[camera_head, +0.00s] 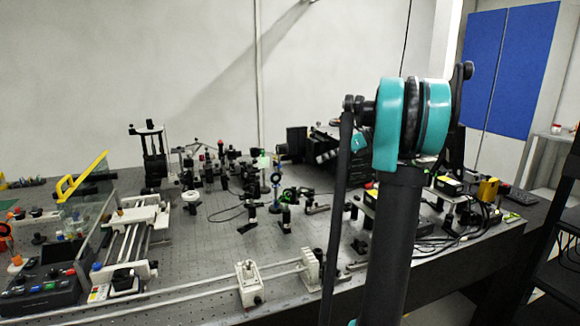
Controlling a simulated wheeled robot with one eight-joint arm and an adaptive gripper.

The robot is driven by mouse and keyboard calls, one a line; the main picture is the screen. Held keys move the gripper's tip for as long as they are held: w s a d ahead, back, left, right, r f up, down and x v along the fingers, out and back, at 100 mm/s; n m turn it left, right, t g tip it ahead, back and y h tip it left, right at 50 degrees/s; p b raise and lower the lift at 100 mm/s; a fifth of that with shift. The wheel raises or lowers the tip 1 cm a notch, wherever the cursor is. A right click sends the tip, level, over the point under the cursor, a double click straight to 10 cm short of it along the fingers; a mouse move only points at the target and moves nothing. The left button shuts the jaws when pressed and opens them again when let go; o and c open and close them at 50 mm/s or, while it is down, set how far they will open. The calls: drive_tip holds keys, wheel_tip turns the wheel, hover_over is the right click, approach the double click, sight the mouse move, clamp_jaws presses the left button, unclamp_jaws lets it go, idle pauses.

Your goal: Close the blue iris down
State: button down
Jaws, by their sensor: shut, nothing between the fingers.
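A small upright mount with a blue ring (276,179) stands on a post near the middle of the optical bench. It may be the blue iris, but it is too small to tell, and its opening and lever cannot be made out. A mount with a green ring (287,195) stands just to its right and nearer to me. My arm, with a teal joint, rises in the right foreground and hides part of the bench behind it. I cannot make out my gripper or its fingertips in this view.
The perforated bench (205,238) carries several posts and mounts around the middle. A rail with a white block (249,283) runs along the front. A clear panel with a yellow edge (83,177) stands at left. Cabled equipment (450,186) crowds the right.

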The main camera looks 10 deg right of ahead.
drive_tip(key=shift+a, duration=0.1)
approach(278, 172)
wheel_tip(278, 172, down, 3)
drive_tip(key=a, duration=0.2)
drive_tip(key=w+a, duration=0.1)
drive_tip(key=shift+w+a+r, duration=0.1)
drive_tip(key=shift+w+r, duration=0.05)
drive_tip(key=shift+r, duration=0.25)
drive_tip(key=shift+w+a+r, duration=0.1)
drive_tip(key=shift+w+a, duration=0.15)
drive_tip(key=shift+a, duration=0.05)
drive_tip(key=shift+a, duration=0.1)
drive_tip(key=shift+a+r+h, duration=0.1)
drive_tip(key=shift+r+h, duration=0.05)
drive_tip(key=shift+h, duration=0.25)
